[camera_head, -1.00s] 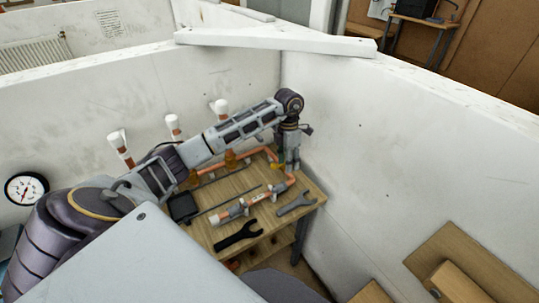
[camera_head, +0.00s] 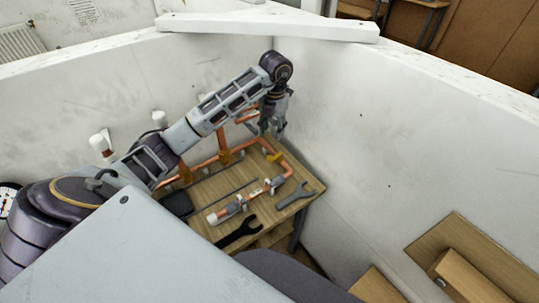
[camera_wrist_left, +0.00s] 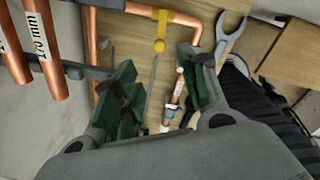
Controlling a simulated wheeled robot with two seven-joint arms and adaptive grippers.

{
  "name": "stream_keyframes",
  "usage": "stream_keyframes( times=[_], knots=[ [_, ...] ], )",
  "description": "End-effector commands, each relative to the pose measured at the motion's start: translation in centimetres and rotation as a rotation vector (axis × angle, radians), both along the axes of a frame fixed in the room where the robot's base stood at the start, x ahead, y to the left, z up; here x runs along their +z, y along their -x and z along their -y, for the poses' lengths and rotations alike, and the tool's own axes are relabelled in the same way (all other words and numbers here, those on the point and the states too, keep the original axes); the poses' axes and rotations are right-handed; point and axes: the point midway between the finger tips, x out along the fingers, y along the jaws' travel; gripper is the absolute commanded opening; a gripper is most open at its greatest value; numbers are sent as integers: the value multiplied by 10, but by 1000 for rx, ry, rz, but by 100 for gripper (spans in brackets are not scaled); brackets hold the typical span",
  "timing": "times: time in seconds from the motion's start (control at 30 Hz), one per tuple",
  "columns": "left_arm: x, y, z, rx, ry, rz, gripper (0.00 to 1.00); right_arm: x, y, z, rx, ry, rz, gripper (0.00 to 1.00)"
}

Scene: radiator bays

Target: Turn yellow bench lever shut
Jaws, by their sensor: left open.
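The yellow lever (camera_head: 275,157) sits on the copper pipe near the far right corner of the wooden bench (camera_head: 233,188). In the left wrist view the lever (camera_wrist_left: 160,30) shows at the top, its rounded yellow end pointing down from the pipe, roughly crosswise to it. My left gripper (camera_head: 273,130) hangs above and just behind the lever in the head view. In the left wrist view its green-padded fingers (camera_wrist_left: 157,65) are spread, with nothing between them. They appear apart from the lever. My right gripper is out of view.
A grey open-ended wrench (camera_head: 296,195), a dark wrench (camera_head: 237,233) and a short copper pipe piece with fittings (camera_head: 240,203) lie on the bench. Upright copper pipes (camera_wrist_left: 45,45) stand close left of the gripper. White walls (camera_head: 390,150) close in behind and at the right.

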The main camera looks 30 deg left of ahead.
Motion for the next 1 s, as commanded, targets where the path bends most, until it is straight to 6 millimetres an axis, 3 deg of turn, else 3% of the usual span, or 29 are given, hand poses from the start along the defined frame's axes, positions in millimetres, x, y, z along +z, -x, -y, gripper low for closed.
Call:
stream_keyframes(
  times=[0.2, 0.67, 1.0],
  knots=[
    [0, 1, -1, 79, -3, -1, 43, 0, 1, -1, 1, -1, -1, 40],
    [-2, 1, 0, 83, -2, -2, 43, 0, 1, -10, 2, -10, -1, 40],
    [-23, 2, -1, 83, -2, -4, 43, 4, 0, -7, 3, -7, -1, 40]
  ],
)
